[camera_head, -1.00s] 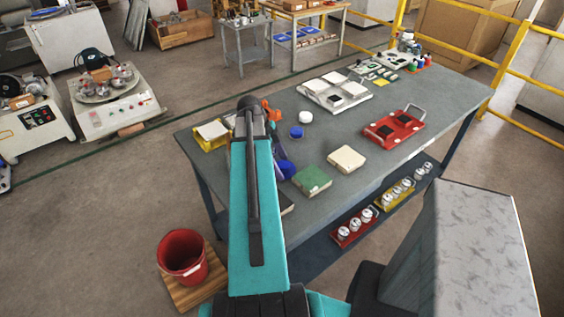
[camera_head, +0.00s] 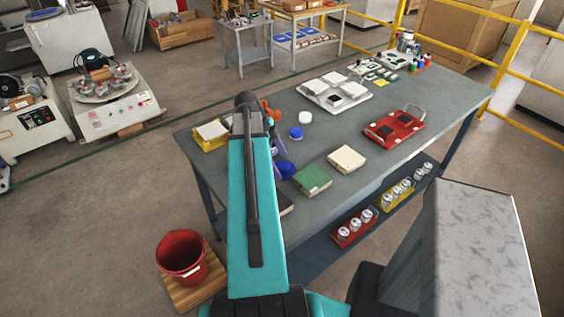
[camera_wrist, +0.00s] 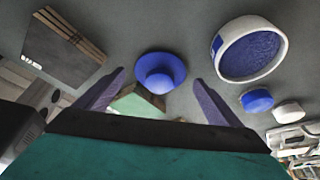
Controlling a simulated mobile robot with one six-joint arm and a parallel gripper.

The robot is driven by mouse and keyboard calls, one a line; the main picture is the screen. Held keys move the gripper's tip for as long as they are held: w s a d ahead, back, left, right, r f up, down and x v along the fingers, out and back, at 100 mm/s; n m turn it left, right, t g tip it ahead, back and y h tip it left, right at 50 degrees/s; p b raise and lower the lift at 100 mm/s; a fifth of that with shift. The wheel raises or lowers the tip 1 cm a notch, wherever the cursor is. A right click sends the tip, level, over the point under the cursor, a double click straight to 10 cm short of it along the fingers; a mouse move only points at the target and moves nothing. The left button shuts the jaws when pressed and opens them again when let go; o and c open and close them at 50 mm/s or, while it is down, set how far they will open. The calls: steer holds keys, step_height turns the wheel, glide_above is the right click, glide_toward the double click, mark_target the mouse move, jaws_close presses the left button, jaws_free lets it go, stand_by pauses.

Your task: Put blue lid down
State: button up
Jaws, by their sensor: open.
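The blue lid (camera_wrist: 160,72) is round with a raised knob. In the wrist view it sits between and just beyond the tips of my gripper's purple fingers (camera_wrist: 160,78), with a gap on each side. In the head view the lid (camera_head: 287,170) is beside the green block, partly hidden by my gripper (camera_head: 278,152). My gripper is open. The lid looks to be at the table top, but its underside is hidden. A white round container (camera_wrist: 250,50) with a blue inside is to the right of the lid in the wrist view.
Near the lid are a green block (camera_head: 311,180), a cream block (camera_head: 347,159), a small blue cap (camera_head: 296,132) and a white cap (camera_head: 305,117). A red tray (camera_head: 394,127) is farther right on the table (camera_head: 255,95). A yellow-edged tray (camera_head: 205,145) is at left.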

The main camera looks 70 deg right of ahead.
steer(key=d+b+v, duration=0.1)
steer(key=b+v, duration=0.2)
steer(key=v, duration=0.7)
steer(key=shift+a+r, duration=0.3)
steer(key=shift+a, duration=0.2)
steer(key=shift+w, duration=0.1)
stand_by(0.3)
